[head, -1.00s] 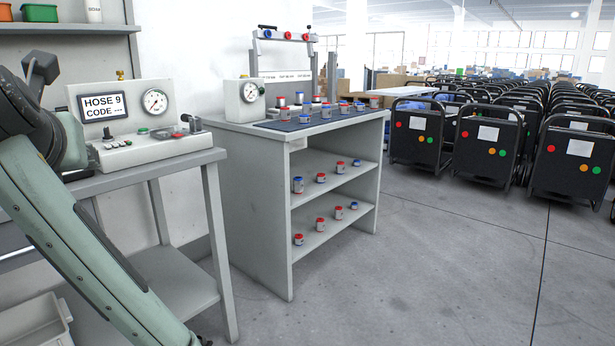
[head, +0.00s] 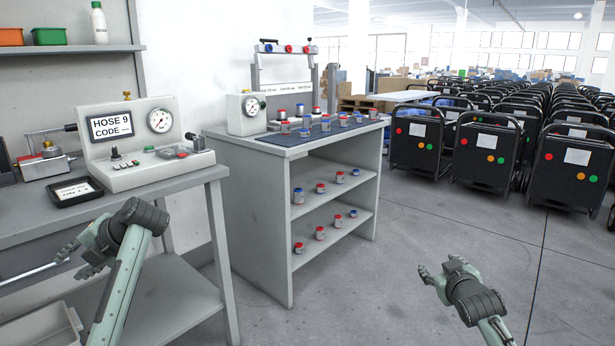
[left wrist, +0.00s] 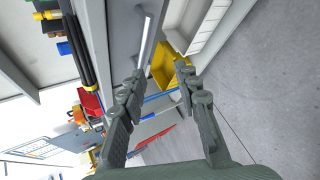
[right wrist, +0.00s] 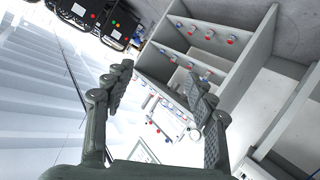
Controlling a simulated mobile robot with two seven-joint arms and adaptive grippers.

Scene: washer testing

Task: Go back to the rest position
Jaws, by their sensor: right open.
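My left gripper (head: 72,265) is in front of the left test bench (head: 185,182), below its top, with its fingers pointing left. In the left wrist view my left gripper (left wrist: 160,76) has its fingers spread, with nothing between them. My right gripper (head: 437,268) is over the open floor right of the shelf bench (head: 270,230), its fingers pointing up and left. The right wrist view shows my right gripper (right wrist: 157,80) with its fingers wide apart and empty. Neither gripper touches anything that I can see.
A tester (head: 145,140) reading "HOSE 9 CODE" stands on the left bench, beside a black tray (head: 75,190). A grey bin (head: 40,325) is at lower left. Several red- and blue-capped parts stand on the shelf bench. Black wheeled units (head: 485,150) fill the back right; the floor before them is clear.

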